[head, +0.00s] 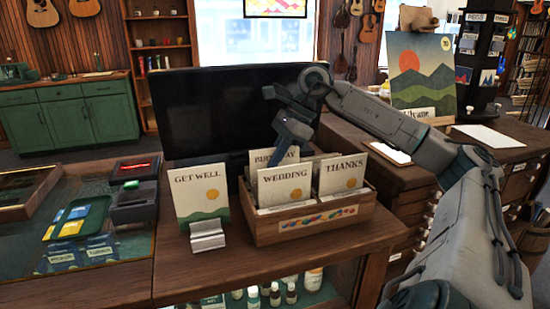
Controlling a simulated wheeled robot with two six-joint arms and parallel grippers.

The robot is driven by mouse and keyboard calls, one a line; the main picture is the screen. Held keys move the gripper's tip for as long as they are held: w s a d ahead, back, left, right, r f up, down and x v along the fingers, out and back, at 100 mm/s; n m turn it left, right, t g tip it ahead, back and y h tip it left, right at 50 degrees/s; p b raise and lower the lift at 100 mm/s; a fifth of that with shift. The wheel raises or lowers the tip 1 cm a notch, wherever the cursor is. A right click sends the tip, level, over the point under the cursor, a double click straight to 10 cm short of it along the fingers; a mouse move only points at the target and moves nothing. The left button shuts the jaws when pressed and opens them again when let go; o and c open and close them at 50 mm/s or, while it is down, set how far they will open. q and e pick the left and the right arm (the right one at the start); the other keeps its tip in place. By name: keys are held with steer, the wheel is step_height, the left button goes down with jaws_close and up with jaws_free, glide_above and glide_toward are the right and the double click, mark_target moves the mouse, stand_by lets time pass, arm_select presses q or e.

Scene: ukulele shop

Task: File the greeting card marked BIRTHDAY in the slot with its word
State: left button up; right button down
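A wooden card box (310,222) stands on the brown counter. A white card reading WEDDING (284,187) stands in its front left part, and a THANKS card (342,175) stands at the right. Behind WEDDING is a card (262,158) whose word is partly covered but looks like BIRTHDAY; its lower part is hidden, so I cannot tell how deep it sits. My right gripper (279,154) points down at this card's top edge, overlapping its word. Whether its fingers are closed on the card is unclear. My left gripper is out of view.
A GET WELL card (201,193) stands upright in a small holder (207,235) left of the box. A dark screen (215,110) rises behind. A card reader (134,200) and green tray (78,220) lie left. Free counter (215,275) shows in front.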

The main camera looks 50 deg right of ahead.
steer(key=c, duration=1.6)
jaws_free()
steer(key=shift+o, duration=0.2)
